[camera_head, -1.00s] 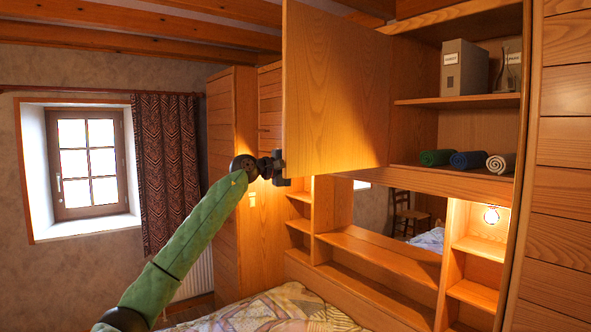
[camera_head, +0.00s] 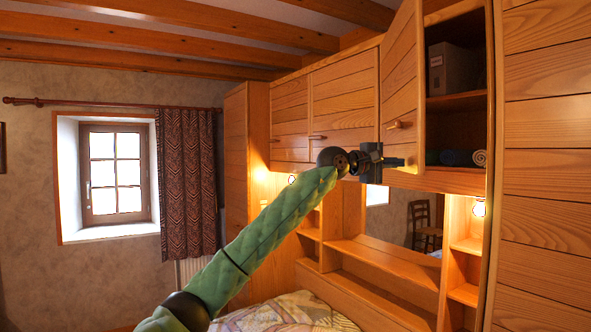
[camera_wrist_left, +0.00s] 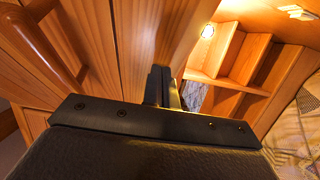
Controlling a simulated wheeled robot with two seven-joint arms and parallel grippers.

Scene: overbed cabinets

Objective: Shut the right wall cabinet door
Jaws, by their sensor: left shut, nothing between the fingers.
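The right wall cabinet door (camera_head: 401,75) stands partly open. Its planked front with a wooden handle (camera_head: 401,125) faces left, and its free edge points out into the room. My left gripper (camera_head: 396,162) is shut and empty, at the door's lower part on the front side, below the handle. In the wrist view the shut fingers (camera_wrist_left: 163,85) lie in front of wood panelling (camera_wrist_left: 145,35); contact is hard to tell. A curved wooden bar, seemingly the handle, shows there at upper left (camera_wrist_left: 48,40). My right gripper is out of view.
Shut cabinet doors (camera_head: 343,95) are to the left. A shelf unit (camera_head: 385,258) and a bed (camera_head: 290,315) lie below.

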